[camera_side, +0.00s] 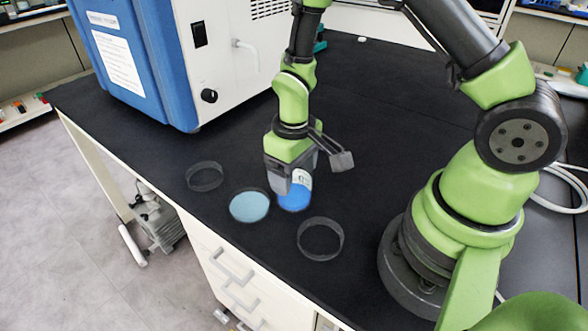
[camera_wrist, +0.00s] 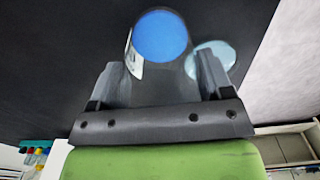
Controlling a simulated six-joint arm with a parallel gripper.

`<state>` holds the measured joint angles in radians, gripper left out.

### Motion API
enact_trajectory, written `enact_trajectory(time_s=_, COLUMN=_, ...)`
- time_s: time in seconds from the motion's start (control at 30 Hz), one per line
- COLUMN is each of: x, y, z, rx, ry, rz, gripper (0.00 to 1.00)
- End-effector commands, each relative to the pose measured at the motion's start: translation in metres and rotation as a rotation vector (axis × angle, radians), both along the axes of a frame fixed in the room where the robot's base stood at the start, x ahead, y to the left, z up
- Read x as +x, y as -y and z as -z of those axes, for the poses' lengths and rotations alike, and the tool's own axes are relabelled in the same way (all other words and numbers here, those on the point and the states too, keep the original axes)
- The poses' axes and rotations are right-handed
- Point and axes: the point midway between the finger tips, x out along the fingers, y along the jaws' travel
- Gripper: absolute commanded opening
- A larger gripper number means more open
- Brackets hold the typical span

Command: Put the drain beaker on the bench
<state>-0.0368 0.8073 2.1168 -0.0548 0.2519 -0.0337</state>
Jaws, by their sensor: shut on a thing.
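A clear beaker with a white label and bright blue contents (camera_side: 295,199) is at my gripper (camera_side: 287,178), low over the black bench (camera_side: 360,130). In the wrist view the beaker's blue part (camera_wrist: 160,36) shows beyond and between the two fingers of my gripper (camera_wrist: 160,78), which is shut on the clear beaker. The beaker looks roughly upright. I cannot tell whether its base touches the bench. In the side view my gripper hides part of it.
A round vessel with pale blue contents (camera_side: 249,207) stands close left of the held beaker. Empty clear round vessels stand at far left (camera_side: 204,177) and front right (camera_side: 320,239). The blue and white freeze dryer (camera_side: 170,60) stands behind, with a white drain pipe (camera_side: 237,43). The bench's front edge is near.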

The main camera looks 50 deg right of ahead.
Motion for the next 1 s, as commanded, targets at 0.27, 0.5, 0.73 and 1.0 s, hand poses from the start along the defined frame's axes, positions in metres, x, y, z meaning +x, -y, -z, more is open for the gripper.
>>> enact_trajectory(time_s=0.27, x=0.0, y=0.0, z=0.003, rx=0.0, ry=0.0, rz=0.0, gripper=0.84)
enact_trajectory(time_s=0.5, x=0.0, y=0.0, z=0.002, rx=0.0, ry=0.0, rz=0.0, gripper=0.98)
enact_trajectory(time_s=0.73, x=0.001, y=0.0, z=-0.007, rx=0.0, ry=0.003, rz=-0.001, gripper=0.98)
enact_trajectory(time_s=1.0, x=0.002, y=0.0, z=-0.059, rx=-0.001, ry=0.009, rz=0.0, gripper=0.98)
